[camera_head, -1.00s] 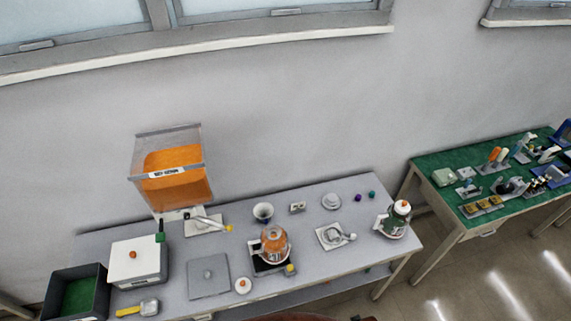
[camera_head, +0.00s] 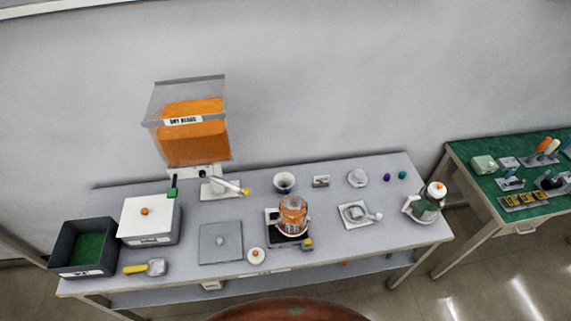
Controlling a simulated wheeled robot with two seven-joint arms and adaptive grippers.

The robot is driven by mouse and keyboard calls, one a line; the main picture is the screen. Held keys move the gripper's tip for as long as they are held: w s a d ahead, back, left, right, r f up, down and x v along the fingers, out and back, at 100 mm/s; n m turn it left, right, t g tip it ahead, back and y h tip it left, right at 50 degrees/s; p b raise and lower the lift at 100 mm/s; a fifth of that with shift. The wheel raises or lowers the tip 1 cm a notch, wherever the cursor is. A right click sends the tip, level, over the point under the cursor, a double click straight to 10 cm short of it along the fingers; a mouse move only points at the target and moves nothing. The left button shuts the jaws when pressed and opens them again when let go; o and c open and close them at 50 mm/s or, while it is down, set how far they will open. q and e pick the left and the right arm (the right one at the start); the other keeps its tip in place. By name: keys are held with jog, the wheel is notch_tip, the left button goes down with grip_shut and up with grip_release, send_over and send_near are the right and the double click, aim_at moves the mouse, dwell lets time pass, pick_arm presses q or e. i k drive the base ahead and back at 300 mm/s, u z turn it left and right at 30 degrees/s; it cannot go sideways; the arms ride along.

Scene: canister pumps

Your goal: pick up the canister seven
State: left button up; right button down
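No number seven can be read on anything at this size, so I cannot tell which thing is canister seven. A dark green canister (camera_head: 427,207) with a white handle and an orange knob on top stands upright near the right end of the grey table (camera_head: 335,247). A clear jar (camera_head: 293,212) with orange contents stands upright on a dark square device in the middle of the table. Neither of my grippers is in view.
A large clear hopper (camera_head: 194,140) of orange material stands at the back left. A white lidded box (camera_head: 150,222), a dark bin (camera_head: 85,250) and a grey square plate (camera_head: 220,243) are left of the jar. A green-topped table (camera_head: 490,185) stands beyond a gap at right.

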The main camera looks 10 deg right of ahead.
aim_at(293, 220)
jog(key=u, duration=2.5)
jog(key=k, duration=0.7)
jog(key=z, duration=1.35)
